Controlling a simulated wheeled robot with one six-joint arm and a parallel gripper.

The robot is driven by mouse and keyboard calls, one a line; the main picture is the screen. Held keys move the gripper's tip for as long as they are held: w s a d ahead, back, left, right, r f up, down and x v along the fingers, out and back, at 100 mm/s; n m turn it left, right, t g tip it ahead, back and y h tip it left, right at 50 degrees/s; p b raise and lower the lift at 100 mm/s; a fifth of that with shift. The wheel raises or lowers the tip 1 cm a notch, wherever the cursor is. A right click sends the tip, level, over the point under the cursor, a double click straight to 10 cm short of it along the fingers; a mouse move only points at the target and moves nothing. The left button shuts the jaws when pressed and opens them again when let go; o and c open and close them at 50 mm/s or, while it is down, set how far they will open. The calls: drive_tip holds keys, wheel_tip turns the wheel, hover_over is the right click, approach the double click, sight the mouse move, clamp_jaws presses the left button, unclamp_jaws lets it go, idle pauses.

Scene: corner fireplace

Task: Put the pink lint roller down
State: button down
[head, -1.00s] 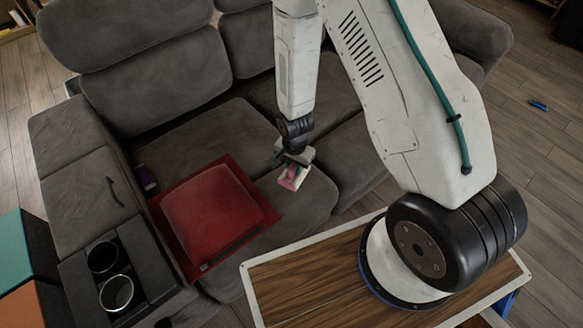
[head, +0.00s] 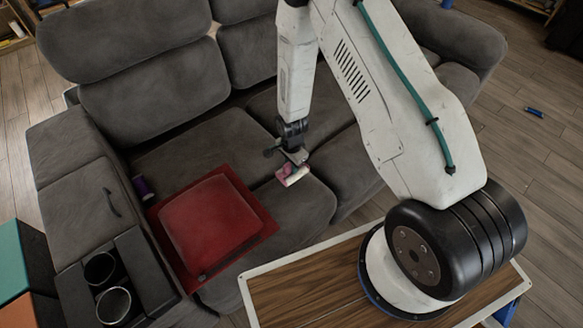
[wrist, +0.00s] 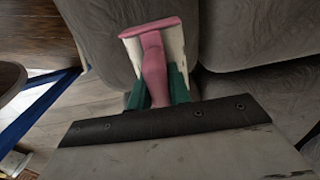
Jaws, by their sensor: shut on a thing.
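The pink lint roller (head: 285,171) is held in my gripper (head: 292,174) over the front part of the grey sofa's seat (head: 262,137), right of the red cushion. In the wrist view the roller (wrist: 153,72) runs out between the two pale fingers of my gripper (wrist: 154,55), which are shut on it. Its pink end bar reaches past the fingertips. Green parts show at the finger bases. I cannot tell whether the roller touches the seat.
A square red cushion (head: 208,221) on a red cloth (head: 258,213) lies on the left seat. Two cup holders (head: 113,304) are at lower left. A wood-topped table (head: 300,283) is in front. Bare seat surrounds the roller.

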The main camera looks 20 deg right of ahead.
drive_tip(key=shift+w+d, duration=0.15)
drive_tip(key=shift+w, duration=0.4)
drive_tip(key=shift+w+d+f, duration=0.1)
drive_tip(key=shift+w+f, duration=0.1)
drive_tip(key=shift+f, duration=1.6)
drive_tip(key=shift+f, duration=0.1)
drive_tip(key=c, duration=1.3)
unclamp_jaws()
